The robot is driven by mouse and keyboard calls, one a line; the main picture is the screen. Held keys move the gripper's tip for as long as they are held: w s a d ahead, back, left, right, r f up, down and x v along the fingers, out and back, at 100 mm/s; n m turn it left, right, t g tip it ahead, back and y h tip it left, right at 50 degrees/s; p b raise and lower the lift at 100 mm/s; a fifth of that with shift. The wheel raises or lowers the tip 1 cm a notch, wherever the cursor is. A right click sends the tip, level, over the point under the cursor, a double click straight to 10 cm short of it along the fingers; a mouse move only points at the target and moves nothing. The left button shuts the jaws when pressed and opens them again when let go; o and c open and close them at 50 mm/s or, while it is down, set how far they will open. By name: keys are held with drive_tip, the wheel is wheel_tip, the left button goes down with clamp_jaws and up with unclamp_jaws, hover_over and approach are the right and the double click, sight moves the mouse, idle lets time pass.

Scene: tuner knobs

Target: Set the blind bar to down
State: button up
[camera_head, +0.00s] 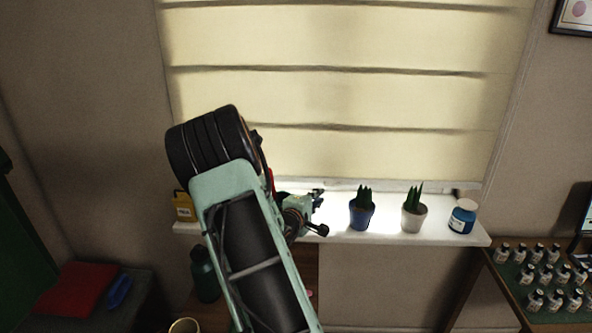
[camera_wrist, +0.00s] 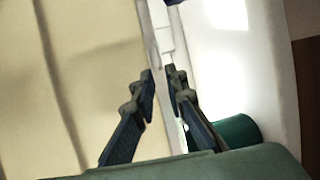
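The pale blind (camera_head: 340,105) hangs down almost to the windowsill in the head view. Its blind bar (camera_head: 400,185) runs along its bottom edge, just above the back of the sill. My gripper (camera_head: 318,194) is at the left part of the bar, partly hidden by my arm. In the wrist view the bar (camera_wrist: 159,30) runs between the two fingertips of my gripper (camera_wrist: 161,74). The fingers are close together with a narrow gap, one on the blind's side and one on the sill's side. Whether both touch the bar is unclear.
On the white sill (camera_head: 335,236) stand a blue pot (camera_head: 362,217), a white pot (camera_head: 413,219) and a blue jar (camera_head: 463,218), right of my gripper. A yellow object (camera_head: 184,207) stands at the left end. Several small bottles stand on a table at right.

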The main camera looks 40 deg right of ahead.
drive_tip(key=x, duration=1)
drive_tip(key=shift+s+d+p, duration=0.25)
drive_tip(key=shift+d+p, duration=0.1)
drive_tip(key=shift+p, duration=0.1)
drive_tip(key=shift+r, duration=0.1)
clamp_jaws()
